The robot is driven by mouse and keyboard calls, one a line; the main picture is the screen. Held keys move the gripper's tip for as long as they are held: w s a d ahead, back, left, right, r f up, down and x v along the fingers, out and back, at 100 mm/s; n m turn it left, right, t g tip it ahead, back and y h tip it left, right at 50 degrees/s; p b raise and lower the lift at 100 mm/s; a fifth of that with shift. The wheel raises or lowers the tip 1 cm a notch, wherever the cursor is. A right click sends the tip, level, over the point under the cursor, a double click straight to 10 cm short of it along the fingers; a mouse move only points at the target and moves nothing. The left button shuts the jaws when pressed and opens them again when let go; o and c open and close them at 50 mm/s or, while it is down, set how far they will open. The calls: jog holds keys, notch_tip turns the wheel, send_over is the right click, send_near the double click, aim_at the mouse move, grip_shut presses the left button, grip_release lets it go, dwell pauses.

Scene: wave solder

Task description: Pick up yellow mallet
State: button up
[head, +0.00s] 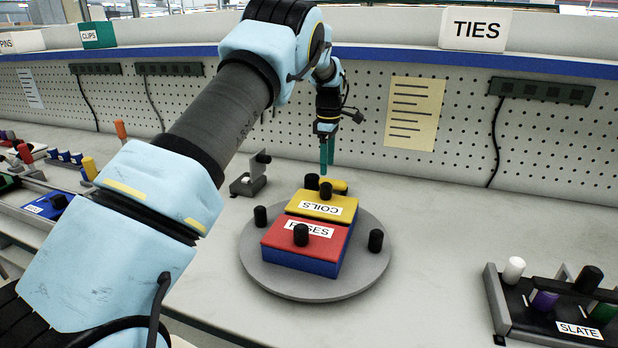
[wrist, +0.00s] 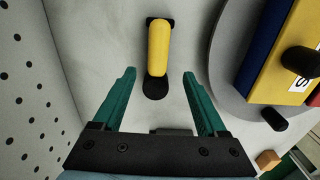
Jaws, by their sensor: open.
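The yellow mallet (wrist: 158,45) lies on the bench in the wrist view, its yellow part running up the picture with black parts at both ends. In the head view the mallet (head: 340,186) shows only partly behind the yellow-topped box. My gripper (wrist: 159,74) is open and empty, its teal fingers on either side of the mallet's line. The lower black end sits between the fingertips in the picture, with no contact visible. In the head view my gripper (head: 327,168) points down above the mallet, behind the boxes.
A round grey turntable (head: 262,278) carries a yellow-topped COILS box (head: 345,203) and a red-topped box (head: 325,247), with black knobs around them. A small grey fixture (head: 248,186) stands to the left. The pegboard wall (wrist: 45,90) rises close by. A SLATE rack (head: 540,325) is at right.

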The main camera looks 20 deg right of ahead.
aim_at(329, 179)
jog(key=shift+w+d+f, duration=0.15)
jog(key=shift+f, duration=0.45)
jog(key=shift+d+f+p, duration=0.1)
jog(key=shift+f+p, duration=1.2)
jog(key=shift+f, duration=1.9)
grip_shut()
